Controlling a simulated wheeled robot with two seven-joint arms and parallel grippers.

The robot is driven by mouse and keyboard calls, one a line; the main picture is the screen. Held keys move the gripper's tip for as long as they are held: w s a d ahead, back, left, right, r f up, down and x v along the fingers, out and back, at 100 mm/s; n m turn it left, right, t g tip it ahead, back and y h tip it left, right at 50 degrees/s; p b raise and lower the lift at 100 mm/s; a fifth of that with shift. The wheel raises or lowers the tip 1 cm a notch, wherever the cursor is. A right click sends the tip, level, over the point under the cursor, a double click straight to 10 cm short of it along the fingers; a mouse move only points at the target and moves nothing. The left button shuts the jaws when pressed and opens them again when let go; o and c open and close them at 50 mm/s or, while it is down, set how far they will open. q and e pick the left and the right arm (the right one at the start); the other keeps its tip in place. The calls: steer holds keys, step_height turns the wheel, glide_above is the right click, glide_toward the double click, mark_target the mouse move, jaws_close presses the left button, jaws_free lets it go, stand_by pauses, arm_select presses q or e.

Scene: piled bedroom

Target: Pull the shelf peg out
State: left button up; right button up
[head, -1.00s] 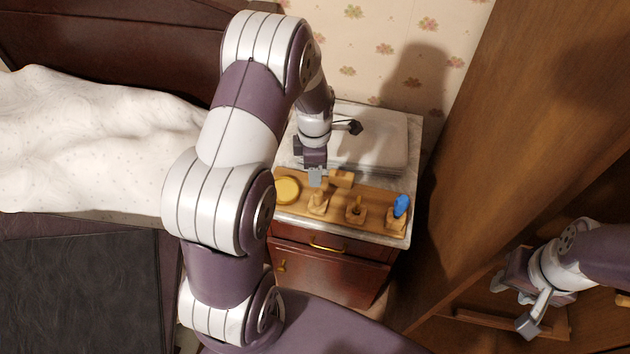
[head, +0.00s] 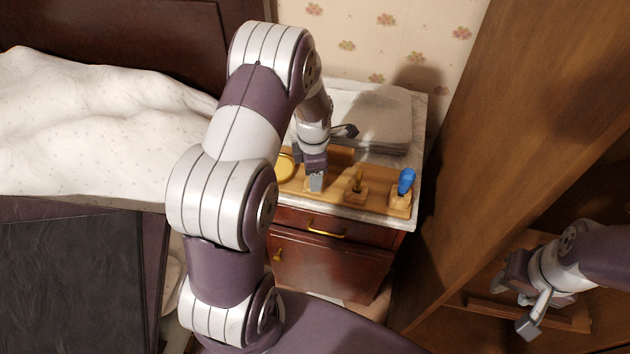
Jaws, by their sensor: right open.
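A wooden board (head: 333,201) lies along the front of the nightstand top and carries several small fittings. One is a small wooden peg (head: 356,182) upright in a square block. I cannot tell which fitting is the shelf peg. My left gripper (head: 315,184) points down over the board, left of this peg, and hides the fitting beneath it. Whether its jaws are open or touch anything is unclear. My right gripper (head: 517,299) is open and apart from the board, by the wooden cabinet at the lower right.
A blue-topped piece (head: 406,182) stands at the board's right end, and a yellow disc (head: 285,167) lies at its left. A grey-white folded stack (head: 372,115) lies behind. The tall wooden cabinet (head: 500,130) bounds the right, the bed (head: 90,130) the left.

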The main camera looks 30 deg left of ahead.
arm_select(q)
steer(key=shift+r, duration=0.1)
jaws_close()
steer(key=shift+r+p, duration=0.7)
steer(key=shift+p, duration=0.1)
steer(key=shift+r+p, duration=3.05)
steer(key=shift+r, duration=0.5)
